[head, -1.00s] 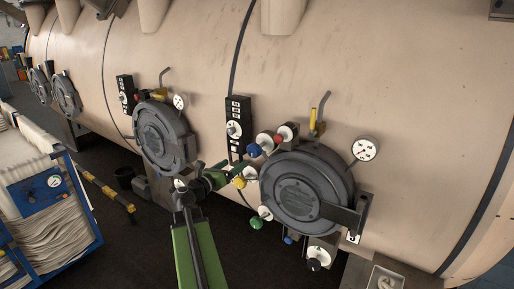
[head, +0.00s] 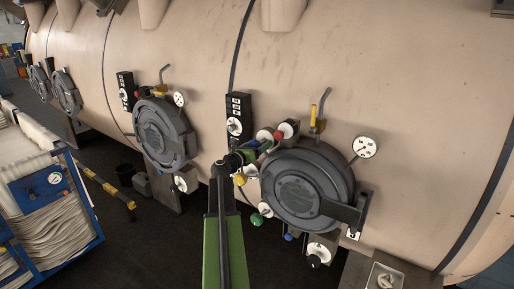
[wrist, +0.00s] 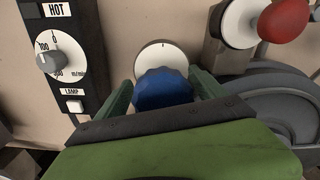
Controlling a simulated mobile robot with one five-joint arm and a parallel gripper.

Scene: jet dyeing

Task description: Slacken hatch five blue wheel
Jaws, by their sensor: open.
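The blue wheel (wrist: 163,89) shows in the wrist view in front of a round white dial plate (wrist: 160,57) on the cream vessel wall. My gripper (wrist: 162,92) is open, with one green finger on each side of the blue wheel. The wheel lies between the fingers; I cannot tell whether either touches it. In the head view my gripper (head: 258,147) is at the upper left of the nearest round grey hatch (head: 300,188) and largely hides the blue wheel. A small number tag (head: 353,235) sits at this hatch's lower right, too small to read surely.
A red knob (wrist: 283,20) is close on the right. A black control panel (wrist: 60,55) with a dial stands on the left. Yellow (head: 240,180) and green (head: 258,219) knobs sit below my gripper. A gauge (head: 365,147) is at the hatch's upper right.

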